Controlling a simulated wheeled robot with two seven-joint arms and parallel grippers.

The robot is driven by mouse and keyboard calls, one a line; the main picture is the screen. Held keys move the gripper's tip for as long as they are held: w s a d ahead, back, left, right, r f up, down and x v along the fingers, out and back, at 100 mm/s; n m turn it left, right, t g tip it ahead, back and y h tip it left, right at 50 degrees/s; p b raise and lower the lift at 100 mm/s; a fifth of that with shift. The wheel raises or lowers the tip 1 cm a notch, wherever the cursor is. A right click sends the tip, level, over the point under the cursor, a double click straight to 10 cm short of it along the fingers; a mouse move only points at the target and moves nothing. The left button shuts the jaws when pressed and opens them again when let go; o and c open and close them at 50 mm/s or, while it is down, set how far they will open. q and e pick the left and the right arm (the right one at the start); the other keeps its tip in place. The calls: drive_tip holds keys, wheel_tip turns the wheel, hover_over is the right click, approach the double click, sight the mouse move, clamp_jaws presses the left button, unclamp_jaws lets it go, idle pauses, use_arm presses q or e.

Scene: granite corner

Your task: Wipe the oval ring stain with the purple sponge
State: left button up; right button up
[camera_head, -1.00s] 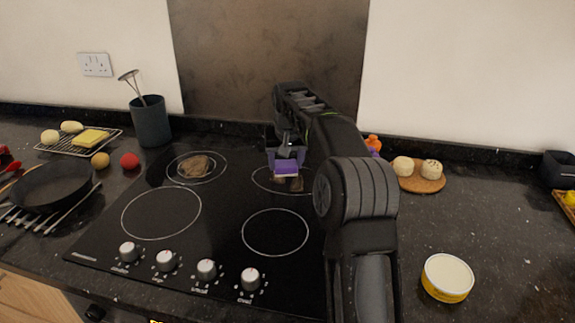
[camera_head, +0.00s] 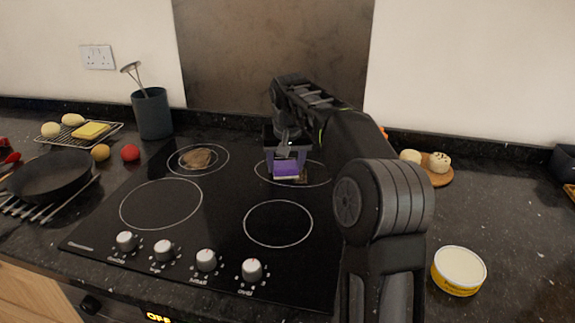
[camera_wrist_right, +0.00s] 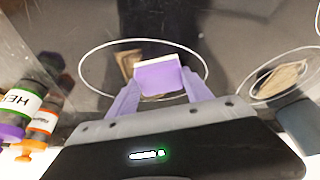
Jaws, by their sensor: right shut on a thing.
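The purple sponge (camera_head: 286,168) has a pale layer and is in my right gripper (camera_head: 287,154), which is shut on it over the back right ring of the hob. In the right wrist view the sponge (camera_wrist_right: 160,79) lies between the two purple fingers. A brown stain (camera_wrist_right: 128,63) shows inside that wide oval ring, partly hidden behind the sponge. Only a small piece of this stain (camera_head: 303,179) shows in the head view. I cannot tell whether the sponge touches the hob. My left gripper is not in view.
Another brown stain (camera_head: 197,158) lies in the back left ring. The black hob (camera_head: 228,205) has knobs along its front. A utensil pot (camera_head: 152,114) and a pan (camera_head: 50,177) stand left. A yellow tin (camera_head: 459,271) and a round board (camera_head: 441,179) are right.

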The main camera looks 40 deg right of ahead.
sight(289, 183)
drive_tip(key=shift+s+a+f, duration=0.1)
drive_tip(key=shift+s+a, duration=0.05)
drive_tip(key=shift+s+a+f+b, duration=0.15)
drive_tip(key=shift+s+a+b, duration=0.4)
drive_tip(key=shift+a+b, duration=0.2)
drive_tip(key=shift+s+a+b, duration=0.45)
drive_tip(key=shift+s+a, duration=0.05)
drive_tip(key=shift+a, duration=0.1)
drive_tip(key=shift+s+a+r, duration=0.2)
drive_tip(key=shift+a+r, duration=0.05)
drive_tip(key=shift+d, duration=0.1)
drive_tip(key=shift+s+d+f+b, duration=0.15)
drive_tip(key=shift+s+d+b, duration=0.3)
drive_tip(key=shift+s, duration=0.3)
drive_tip(key=shift+d, duration=0.1)
